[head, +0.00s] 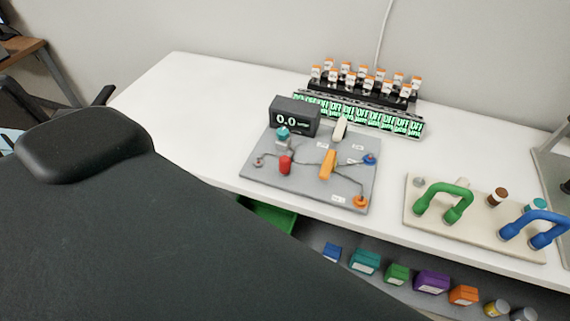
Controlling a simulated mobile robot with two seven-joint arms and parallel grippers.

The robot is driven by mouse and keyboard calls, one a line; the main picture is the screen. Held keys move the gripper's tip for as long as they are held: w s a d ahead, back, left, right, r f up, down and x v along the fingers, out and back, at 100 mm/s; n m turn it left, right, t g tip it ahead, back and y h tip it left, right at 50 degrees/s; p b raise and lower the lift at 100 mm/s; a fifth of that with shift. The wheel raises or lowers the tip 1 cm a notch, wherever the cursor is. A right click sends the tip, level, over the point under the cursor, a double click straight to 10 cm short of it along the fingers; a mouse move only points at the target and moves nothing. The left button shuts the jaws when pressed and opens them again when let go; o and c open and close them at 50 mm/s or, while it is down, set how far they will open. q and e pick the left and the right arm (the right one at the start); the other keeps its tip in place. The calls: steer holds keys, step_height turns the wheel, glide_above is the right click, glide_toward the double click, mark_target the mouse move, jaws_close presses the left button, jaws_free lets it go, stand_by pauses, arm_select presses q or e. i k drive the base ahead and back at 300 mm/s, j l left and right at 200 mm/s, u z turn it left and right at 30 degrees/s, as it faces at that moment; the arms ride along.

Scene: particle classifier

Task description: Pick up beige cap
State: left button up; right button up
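A cream, rounded upright piece (340,128) stands at the back of the grey board (262,180), right of the display box. A small pale piece (462,183) stands on the cream board (409,222) at the right, partly behind the green handle. Either could be the beige cap; I cannot tell which at this size. Neither of my grippers is in view.
A display box (294,117) reads 0.0. Red (285,165) and orange (327,163) pieces stand on the grey board. Green (444,200) and blue (534,229) handles stand at right. Coloured boxes (432,282) sit below. A black chair (150,230) blocks the foreground. The table's left is clear.

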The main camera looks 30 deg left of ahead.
mark_target(462, 180)
steer(key=l+z, duration=0.2)
steer(key=l, duration=0.4)
steer(key=i+l+z, duration=0.2)
steer(key=l, duration=0.35)
steer(key=l+z, duration=0.2)
steer(key=l, duration=0.35)
